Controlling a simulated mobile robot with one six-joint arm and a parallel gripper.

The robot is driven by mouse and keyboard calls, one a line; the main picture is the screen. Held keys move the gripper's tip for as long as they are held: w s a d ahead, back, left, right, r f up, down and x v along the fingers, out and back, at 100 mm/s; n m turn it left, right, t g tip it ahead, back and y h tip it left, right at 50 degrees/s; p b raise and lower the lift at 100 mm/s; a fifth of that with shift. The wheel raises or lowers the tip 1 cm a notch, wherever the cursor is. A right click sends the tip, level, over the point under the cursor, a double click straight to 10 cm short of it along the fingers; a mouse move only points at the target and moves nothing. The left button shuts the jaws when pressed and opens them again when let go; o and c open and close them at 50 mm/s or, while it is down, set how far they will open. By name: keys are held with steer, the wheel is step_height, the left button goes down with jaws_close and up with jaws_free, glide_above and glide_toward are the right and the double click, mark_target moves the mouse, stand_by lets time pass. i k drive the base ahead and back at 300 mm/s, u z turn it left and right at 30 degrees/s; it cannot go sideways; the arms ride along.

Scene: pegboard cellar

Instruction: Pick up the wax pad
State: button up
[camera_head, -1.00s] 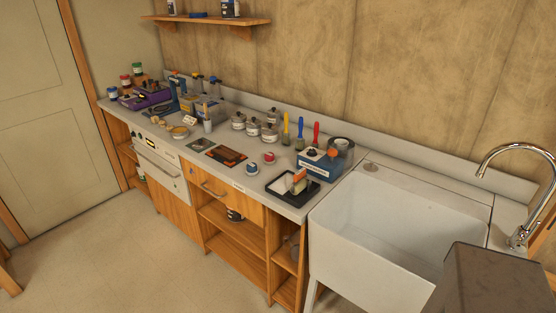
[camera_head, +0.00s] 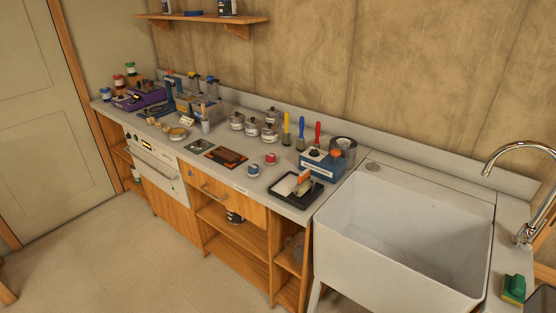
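No object is clearly marked as the wax pad. A black tray (camera_head: 291,204) on the counter's right end, by the sink, holds a pale flat block (camera_head: 285,186) and a piece with an orange top (camera_head: 304,176). Either could be the pad, but they are too small to tell. A green and yellow sponge-like block (camera_head: 513,288) lies at the sink's right edge. My gripper is not in view.
A white sink (camera_head: 400,240) with a chrome tap (camera_head: 520,150) stands to the right. A blue box with an orange top (camera_head: 322,168), brushes (camera_head: 301,133), metal pots (camera_head: 253,127) and jars crowd the counter. Floor (camera_head: 150,260) in front is clear.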

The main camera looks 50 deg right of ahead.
mark_target(270, 160)
steer(key=u, duration=0.05)
steer(key=i, duration=1)
steer(key=z, duration=0.1)
